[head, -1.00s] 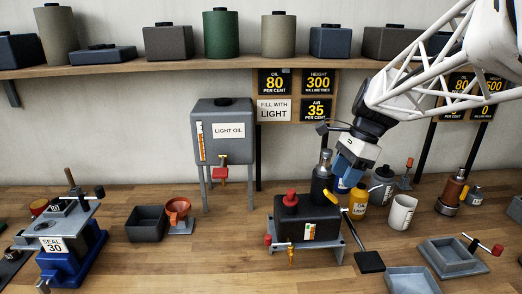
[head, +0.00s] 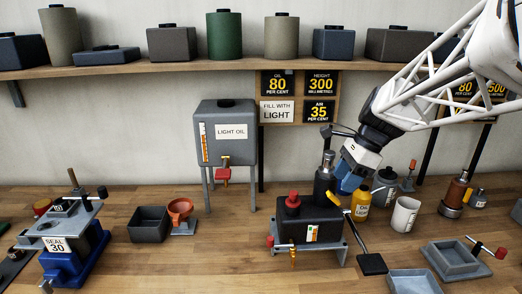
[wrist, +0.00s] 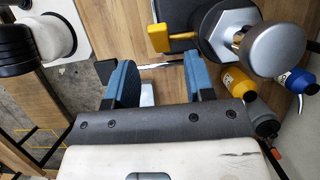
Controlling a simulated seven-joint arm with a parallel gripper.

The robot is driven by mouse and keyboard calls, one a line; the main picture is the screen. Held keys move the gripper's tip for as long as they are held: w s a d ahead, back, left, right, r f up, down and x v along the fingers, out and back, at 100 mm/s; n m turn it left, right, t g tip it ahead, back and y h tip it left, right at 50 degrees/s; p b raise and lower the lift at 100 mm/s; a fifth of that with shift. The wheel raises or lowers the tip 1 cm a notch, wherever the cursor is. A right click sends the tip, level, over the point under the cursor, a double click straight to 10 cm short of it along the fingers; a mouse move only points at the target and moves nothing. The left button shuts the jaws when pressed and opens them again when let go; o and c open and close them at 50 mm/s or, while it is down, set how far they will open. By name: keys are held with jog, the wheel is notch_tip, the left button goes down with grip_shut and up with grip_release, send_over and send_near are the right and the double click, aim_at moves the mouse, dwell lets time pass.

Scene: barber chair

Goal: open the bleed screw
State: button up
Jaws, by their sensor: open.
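A dark jack-like unit (head: 312,222) stands on a grey base at the centre of the bench. It has a red cap on top, a red knob at its left and a small brass fitting (head: 293,257) low in front. A yellow tab (head: 347,212) is at its right end, beside a dark upright cylinder (head: 324,180); the tab also shows in the wrist view (wrist: 160,38). I cannot tell which part is the bleed screw. My gripper (head: 348,190) is open and empty just above the unit's right end. In the wrist view its blue fingers (wrist: 158,80) are apart, below the tab.
A yellow oil bottle (head: 361,203), a dark bottle (head: 385,186) and a white cup (head: 405,214) stand close to the right. A black pedal (head: 371,264) and grey trays (head: 453,259) lie in front. A light oil tank (head: 226,145) stands behind left.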

aim_at(333, 195)
jog(key=shift+x, duration=2.75)
grip_shut()
jog(key=shift+a+h, duration=0.15)
jog(key=shift+h, duration=0.95)
jog(key=shift+a+h, duration=0.1)
jog(key=shift+h, duration=1)
